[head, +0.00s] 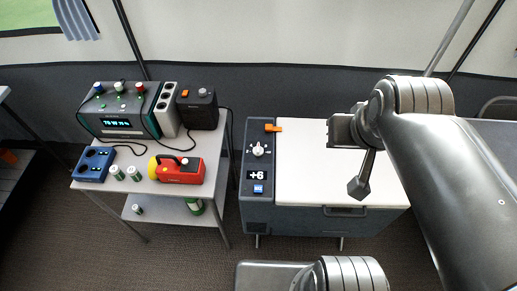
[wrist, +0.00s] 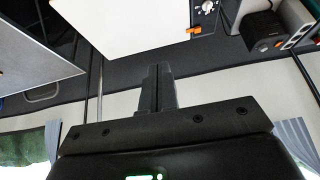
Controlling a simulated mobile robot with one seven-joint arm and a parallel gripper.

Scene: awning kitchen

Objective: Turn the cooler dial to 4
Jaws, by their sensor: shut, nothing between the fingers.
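The cooler (head: 340,224) stands right of the middle in the head view, its white lid (head: 315,170) shut. On the control strip at its left is a white dial (head: 258,150); its pointer looks roughly upward, but the scale is too small to read. The display (head: 257,175) below reads +6. The dial also shows at the top of the wrist view (wrist: 207,7), partly cut off. My gripper (wrist: 157,68) is shut and empty. In the head view my arm's end is above the lid's right part, to the right of the dial and apart from it; the fingertips are unclear there.
An orange latch (head: 273,128) sits at the strip's far end, a blue button (head: 258,189) at its near end. Left of the cooler, a table (head: 215,150) holds a power unit (head: 118,108), a red lamp (head: 180,170), a black box (head: 198,108) and small cans. A gap separates table and cooler.

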